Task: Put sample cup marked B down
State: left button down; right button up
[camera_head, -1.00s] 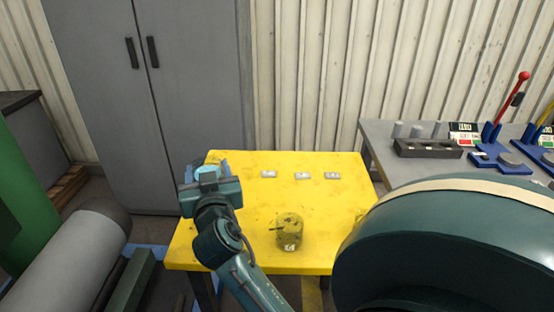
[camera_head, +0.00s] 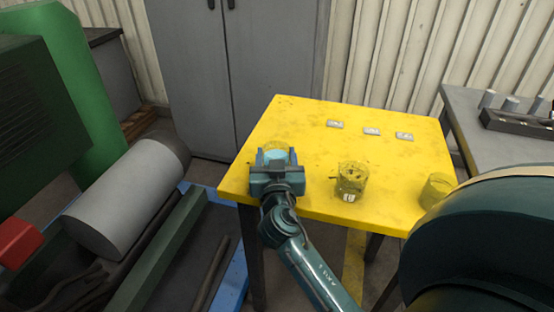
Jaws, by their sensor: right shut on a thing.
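My right gripper (camera_head: 276,160) is over the left part of the yellow table (camera_head: 300,120), shut on a yellowish see-through sample cup (camera_head: 276,147) with pale blue showing in it. The gripper hides most of this cup; its mark does not show, and I cannot tell whether its base touches the table. A second cup (camera_head: 351,182), dirty yellow with a small white label, stands upright near the table's front edge, right of the gripper. A third yellowish cup (camera_head: 437,190) stands at the right, partly hidden by my own body. My left gripper is not in view.
Several small pale tags, a left one (camera_head: 335,124), a middle one (camera_head: 371,132) and a right one (camera_head: 404,137), lie towards the table's back. A grey bench (camera_head: 465,105) with a dark rack stands at the right. A grey cylinder (camera_head: 125,195) and green machine (camera_head: 80,90) are at left.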

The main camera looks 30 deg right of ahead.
jog(key=shift+f, duration=0.2)
jog(key=o, duration=0.7)
jog(key=shift+o, duration=1.4)
